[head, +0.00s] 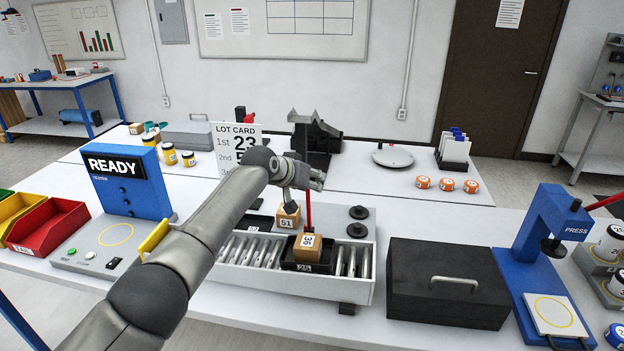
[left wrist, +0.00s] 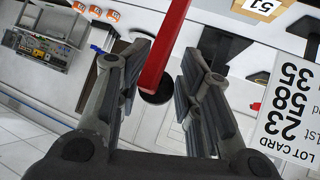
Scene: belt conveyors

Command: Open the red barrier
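The red barrier (head: 308,211) is a thin upright bar at the roller conveyor (head: 240,252), between the box marked 51 (head: 288,216) and a nearer box (head: 308,246) in a black tray. In the left wrist view the red barrier (left wrist: 167,48) runs down from the top edge into the gap between my fingers. My left gripper (head: 308,182) is at the barrier's upper part, and in the wrist view its fingers (left wrist: 164,72) are apart, one on each side of the bar. I cannot tell whether either finger touches it. My right gripper is not in view.
A lot card (head: 238,142) stands behind my left arm. A blue READY tester (head: 128,182) is left of the conveyor. A black case (head: 448,283) and a blue press (head: 550,240) are to the right. Two black knobs (head: 358,230) sit beside the barrier.

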